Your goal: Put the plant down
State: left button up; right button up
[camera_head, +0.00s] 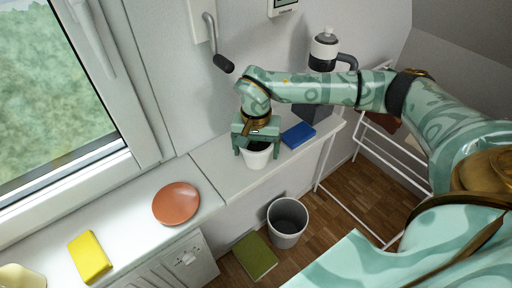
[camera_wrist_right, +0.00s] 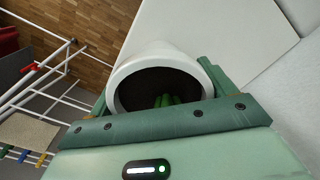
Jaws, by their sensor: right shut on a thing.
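The plant is in a white pot (camera_head: 257,158) at the front edge of the white counter, below my right gripper (camera_head: 257,140). I cannot tell whether the pot's base touches the counter. My left gripper is not in view.
An orange plate (camera_head: 176,203) and a yellow block (camera_head: 89,257) lie on the counter to the left. A blue box (camera_head: 298,135) lies right of the pot. A bin (camera_head: 287,222) and a green book (camera_head: 255,257) are on the floor below. A white rack (camera_head: 375,160) stands right.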

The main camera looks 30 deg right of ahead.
jog(key=o, duration=1.3)
jog(key=shift+r, duration=0.1)
notch_tip(320, 180, up, 8)
jog(key=shift+f+p, duration=0.2)
jog(key=shift+p, duration=0.55)
